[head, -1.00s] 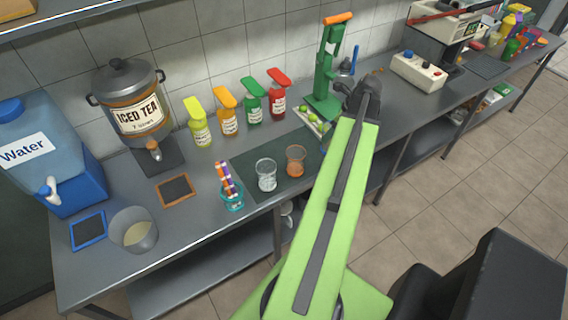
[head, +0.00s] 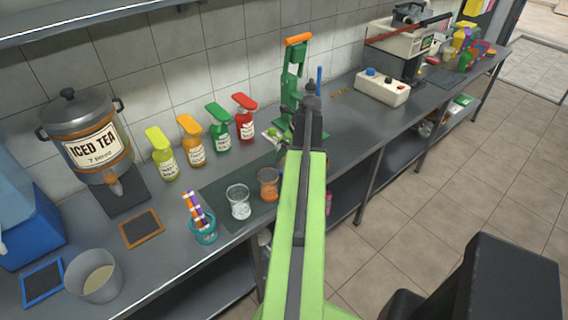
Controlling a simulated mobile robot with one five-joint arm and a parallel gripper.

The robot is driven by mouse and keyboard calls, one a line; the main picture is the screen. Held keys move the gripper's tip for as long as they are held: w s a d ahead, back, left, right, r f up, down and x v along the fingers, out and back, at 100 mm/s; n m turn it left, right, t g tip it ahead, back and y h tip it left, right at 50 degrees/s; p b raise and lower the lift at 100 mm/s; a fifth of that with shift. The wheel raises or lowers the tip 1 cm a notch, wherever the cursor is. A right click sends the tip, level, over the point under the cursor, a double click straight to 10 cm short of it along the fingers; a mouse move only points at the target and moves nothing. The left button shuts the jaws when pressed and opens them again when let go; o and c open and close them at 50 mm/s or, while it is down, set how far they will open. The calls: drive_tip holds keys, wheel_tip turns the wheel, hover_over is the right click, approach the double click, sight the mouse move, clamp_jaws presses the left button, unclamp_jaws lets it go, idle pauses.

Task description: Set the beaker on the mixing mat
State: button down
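A dark green mat (head: 238,178) lies on the steel counter. A clear glass beaker (head: 239,204) and an orange-tinted glass (head: 268,186) stand upright on its front part. I cannot tell whether the tint is the glass or its contents. A larger translucent vessel (head: 94,281) with pale liquid stands at the counter's left end, off the mat. My gripper (head: 309,92) is at the far end of my green arm, in front of the green press, right of the mat and apart from the glasses. Its fingers are too small and hidden to read. The arm covers the mat's right end.
A teal cup of coloured sticks (head: 202,227) stands left of the mat. Four-colour bottles (head: 195,147) line its back edge. The green press (head: 293,85) stands behind my gripper. An iced tea urn (head: 95,148) and blue water dispenser (head: 40,225) are left. Clear counter lies right (head: 345,125).

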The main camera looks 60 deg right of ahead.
drive_tip(key=shift+w+f+b, duration=0.1)
drive_tip(key=shift+f+b, duration=2.05)
drive_tip(key=shift+f, duration=0.05)
drive_tip(key=shift+r, duration=0.2)
drive_tip(key=shift+f, duration=0.15)
drive_tip(key=shift+c, duration=1.4)
unclamp_jaws()
drive_tip(key=shift+r+p, duration=0.55)
drive_tip(key=shift+p, duration=0.05)
drive_tip(key=p+v, duration=1)
drive_tip(key=v, duration=0.1)
drive_tip(key=shift+r, duration=0.1)
